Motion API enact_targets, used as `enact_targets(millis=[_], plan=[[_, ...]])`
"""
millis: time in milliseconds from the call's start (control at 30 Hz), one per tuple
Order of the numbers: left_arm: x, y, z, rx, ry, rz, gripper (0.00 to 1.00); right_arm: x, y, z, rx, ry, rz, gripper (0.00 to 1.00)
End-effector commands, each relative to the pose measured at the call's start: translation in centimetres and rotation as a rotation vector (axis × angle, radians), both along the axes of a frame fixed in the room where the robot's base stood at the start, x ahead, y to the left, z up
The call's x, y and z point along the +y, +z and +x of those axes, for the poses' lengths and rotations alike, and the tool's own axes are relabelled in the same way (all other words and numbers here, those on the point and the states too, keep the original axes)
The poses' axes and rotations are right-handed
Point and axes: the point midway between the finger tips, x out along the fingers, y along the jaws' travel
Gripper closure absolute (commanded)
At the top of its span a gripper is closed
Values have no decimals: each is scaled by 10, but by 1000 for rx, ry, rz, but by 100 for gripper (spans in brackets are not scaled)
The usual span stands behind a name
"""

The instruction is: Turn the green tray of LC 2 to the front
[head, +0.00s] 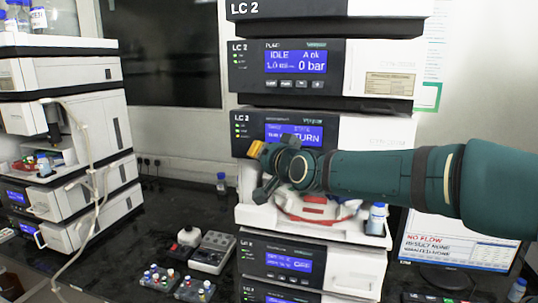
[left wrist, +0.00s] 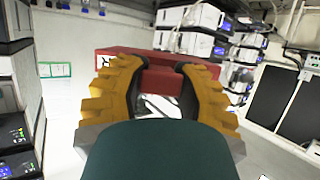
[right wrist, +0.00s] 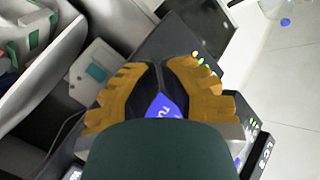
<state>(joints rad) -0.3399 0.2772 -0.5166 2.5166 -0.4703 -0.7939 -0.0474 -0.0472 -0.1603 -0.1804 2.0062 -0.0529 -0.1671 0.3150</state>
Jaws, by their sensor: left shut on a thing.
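The LC 2 stack (head: 330,70) stands in the middle of the head view. Its module with a "TURN" display (head: 294,134) has an open bay below, where a red-marked tray (head: 315,211) faces front. I cannot make out a green tray there. In the right wrist view, pale pieces with green patches (right wrist: 34,38) show in the upper left; I cannot tell whether they are the tray. My right gripper (head: 257,149) is at the left part of the display module, fingertips together (right wrist: 161,66) over its front. My left gripper (left wrist: 161,68) is shut on a red block (left wrist: 140,55), outside the head view.
A blue-capped bottle (head: 376,219) stands at the bay's right edge. Another stack (head: 65,75) is on the left, with a hanging tube. Small vial racks (head: 193,289) and a grey device (head: 212,252) lie on the dark bench. A monitor (head: 455,243) reads "NO FLOW".

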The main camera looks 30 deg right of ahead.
Motion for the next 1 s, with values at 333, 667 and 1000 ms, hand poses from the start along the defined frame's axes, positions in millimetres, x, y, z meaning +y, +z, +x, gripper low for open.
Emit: enact_targets(millis=[333, 667, 1000], plan=[[0, -1, 0, -1, 0, 0, 100, -1, 0, 1, 0, 0, 0, 100], [0, 9, 0, -1, 0, 0, 100, 5, 2, -5, 1, 1, 0, 100], [0, 15, 0, -1, 0, 0, 100, 12, 0, -11, -1, 0, -1, 100]])
